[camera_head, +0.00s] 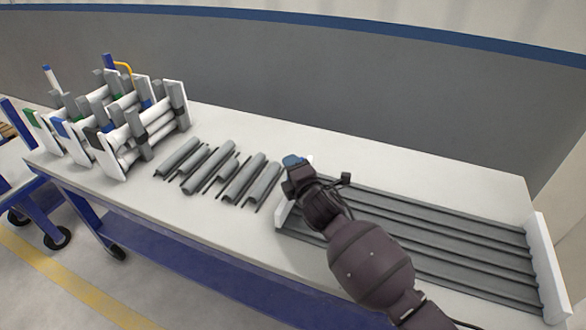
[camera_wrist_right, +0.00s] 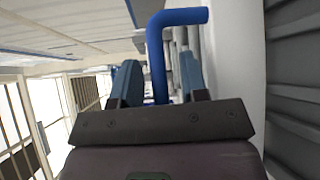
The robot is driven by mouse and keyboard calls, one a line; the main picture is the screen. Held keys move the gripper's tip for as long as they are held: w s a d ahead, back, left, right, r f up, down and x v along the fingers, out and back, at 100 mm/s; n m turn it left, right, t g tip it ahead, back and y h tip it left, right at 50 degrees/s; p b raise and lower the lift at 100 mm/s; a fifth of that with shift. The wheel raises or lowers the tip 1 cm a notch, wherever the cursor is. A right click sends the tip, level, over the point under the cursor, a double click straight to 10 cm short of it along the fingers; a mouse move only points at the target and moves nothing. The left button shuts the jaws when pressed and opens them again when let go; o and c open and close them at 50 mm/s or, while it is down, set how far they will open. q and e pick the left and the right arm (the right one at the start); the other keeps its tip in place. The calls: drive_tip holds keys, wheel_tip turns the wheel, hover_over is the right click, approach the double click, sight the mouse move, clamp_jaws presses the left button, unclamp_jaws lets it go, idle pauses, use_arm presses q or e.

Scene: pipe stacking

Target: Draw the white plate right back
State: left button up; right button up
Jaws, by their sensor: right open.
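The white plate (camera_head: 285,212) stands at the left end of the grey ribbed bed, mostly hidden behind my right arm. In the right wrist view the plate (camera_wrist_right: 238,70) is a pale strip beside the grey ribs, with a bent blue bar (camera_wrist_right: 157,60) in front of it. My right gripper (camera_head: 293,162) is at this plate's far end. In the wrist view its fingers (camera_wrist_right: 158,88) are open, and the blue bar's lower part shows between them. I cannot tell whether they touch it. My left gripper is not in view.
The grey ribbed bed (camera_head: 440,238) fills the table's right part, with another white plate (camera_head: 550,262) at its right end. Several grey half-pipes (camera_head: 225,175) lie left of my arm. A pipe rack (camera_head: 122,125) stands farther left on the pale table (camera_head: 400,160).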

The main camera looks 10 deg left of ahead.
drive_tip(key=shift+s+d+r, duration=0.25)
drive_tip(key=shift+s+d, duration=0.1)
drive_tip(key=shift+s, duration=0.15)
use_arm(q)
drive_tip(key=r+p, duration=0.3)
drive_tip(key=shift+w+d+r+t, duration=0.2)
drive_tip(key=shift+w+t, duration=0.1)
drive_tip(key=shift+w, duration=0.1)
use_arm(e)
drive_tip(key=v, duration=0.9)
drive_tip(key=shift+s, duration=0.3)
drive_tip(key=shift+f, duration=0.1)
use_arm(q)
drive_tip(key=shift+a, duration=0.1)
